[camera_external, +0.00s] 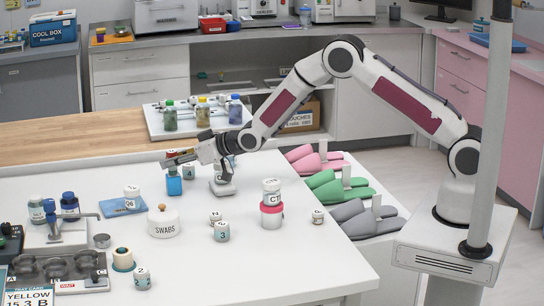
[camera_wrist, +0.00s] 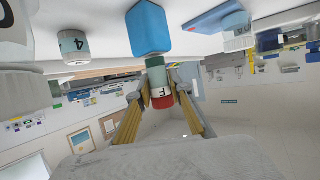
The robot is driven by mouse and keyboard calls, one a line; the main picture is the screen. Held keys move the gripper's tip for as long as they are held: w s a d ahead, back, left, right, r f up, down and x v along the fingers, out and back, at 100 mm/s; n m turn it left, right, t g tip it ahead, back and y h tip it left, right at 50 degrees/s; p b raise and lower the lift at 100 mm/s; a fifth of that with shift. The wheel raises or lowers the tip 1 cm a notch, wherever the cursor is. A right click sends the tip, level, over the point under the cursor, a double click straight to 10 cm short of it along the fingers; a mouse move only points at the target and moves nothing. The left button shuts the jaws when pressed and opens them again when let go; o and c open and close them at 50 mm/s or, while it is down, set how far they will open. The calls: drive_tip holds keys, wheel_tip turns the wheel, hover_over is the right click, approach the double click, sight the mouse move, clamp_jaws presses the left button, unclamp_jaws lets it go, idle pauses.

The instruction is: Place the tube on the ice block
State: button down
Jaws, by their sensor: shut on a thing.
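My gripper (camera_external: 180,158) is shut on a small tube at the left side of the white table. In the wrist view the tube (camera_wrist: 157,82) has a red end, a white band with the letter F and a green end. It sits between the yellow-padded fingers (camera_wrist: 160,100). The blue block (camera_wrist: 150,28), taken as the ice block, is right by the tube's green end. It also shows in the external view (camera_external: 174,184), just below my gripper. I cannot tell whether tube and block touch.
A round SWABS pot (camera_external: 163,222) stands in front. Numbered jars (camera_external: 222,231) and a stacked pair (camera_external: 271,205) are to the right. A tray with bottles (camera_external: 170,117) is behind.

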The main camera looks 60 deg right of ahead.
drive_tip(key=shift+f, duration=0.1)
drive_tip(key=c, duration=1.8)
unclamp_jaws()
drive_tip(key=shift+s+r, duration=0.3)
drive_tip(key=shift+s, duration=0.1)
drive_tip(key=shift+v, duration=5.6)
drive_tip(key=shift+w+d, duration=0.1)
drive_tip(key=shift+r, duration=0.1)
